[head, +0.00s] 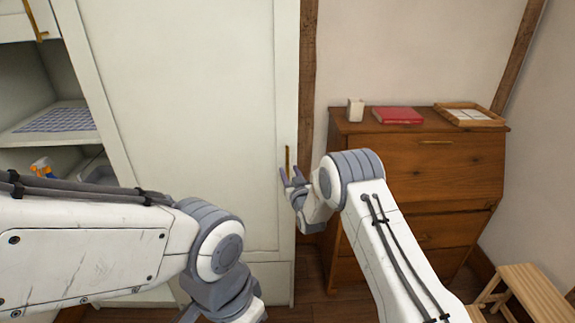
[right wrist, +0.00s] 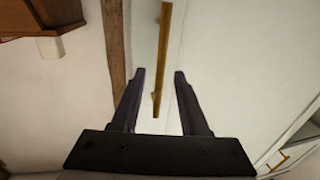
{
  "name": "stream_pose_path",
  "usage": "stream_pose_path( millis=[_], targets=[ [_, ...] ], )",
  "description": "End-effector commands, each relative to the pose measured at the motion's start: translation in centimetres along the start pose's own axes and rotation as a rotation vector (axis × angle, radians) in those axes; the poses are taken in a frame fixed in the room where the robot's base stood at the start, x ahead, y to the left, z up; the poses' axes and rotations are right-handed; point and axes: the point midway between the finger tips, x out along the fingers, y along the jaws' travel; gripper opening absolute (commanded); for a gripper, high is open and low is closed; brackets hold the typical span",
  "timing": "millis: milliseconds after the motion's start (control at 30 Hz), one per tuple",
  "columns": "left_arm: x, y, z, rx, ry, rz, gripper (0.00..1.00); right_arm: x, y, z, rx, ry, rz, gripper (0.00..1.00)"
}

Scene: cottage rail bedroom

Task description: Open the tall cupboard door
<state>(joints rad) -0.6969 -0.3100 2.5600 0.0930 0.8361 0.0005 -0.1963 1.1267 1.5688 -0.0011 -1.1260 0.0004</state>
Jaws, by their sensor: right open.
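The tall cupboard door (head: 190,90) is a pale off-white panel in the middle of the head view, and it looks shut. Its slim vertical brass handle (head: 287,158) is near the door's right edge. My right gripper (head: 290,171) is open at the handle. In the right wrist view the handle (right wrist: 162,60) runs between the two open fingers (right wrist: 160,74), with a gap on each side. I cannot tell how deep the bar sits between them. My left arm crosses the lower left, in front of the cupboard; its fingers are not visible.
A wooden bureau (head: 430,175) stands right of the cupboard, bearing a red book (head: 398,116), a small white object (head: 355,110) and a wooden tray (head: 469,121). A wooden stool (head: 535,290) is at lower right. Open shelves (head: 50,138) with a spray bottle (head: 41,167) are at left.

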Motion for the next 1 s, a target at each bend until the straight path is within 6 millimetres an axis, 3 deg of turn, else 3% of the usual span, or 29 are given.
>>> stream_pose_path(
  millis=[300,667,767,800,1000],
  targets=[
    [-0.9,0.1,-0.1,-0.001,0.0,0.0,0.5,2.9,0.0,0.0,0.0,-0.001,0.0,0.45],
    [-0.9,0.1,-0.1,0.0,0.0,0.0,0.5,3.1,0.0,0.0,0.0,-0.001,0.0,0.45],
    [-0.9,0.1,-0.1,0.0,0.0,0.0,0.5,3.1,0.0,0.0,0.0,-0.001,0.0,0.06],
    [-0.9,0.1,-0.1,0.0,0.0,0.0,0.5,3.1,0.0,0.0,0.0,-0.001,0.0,0.0],
    [-0.9,0.1,-0.1,0.0,0.0,0.0,0.5,3.1,0.0,0.0,0.0,-0.001,0.0,0.0]
  ],
)
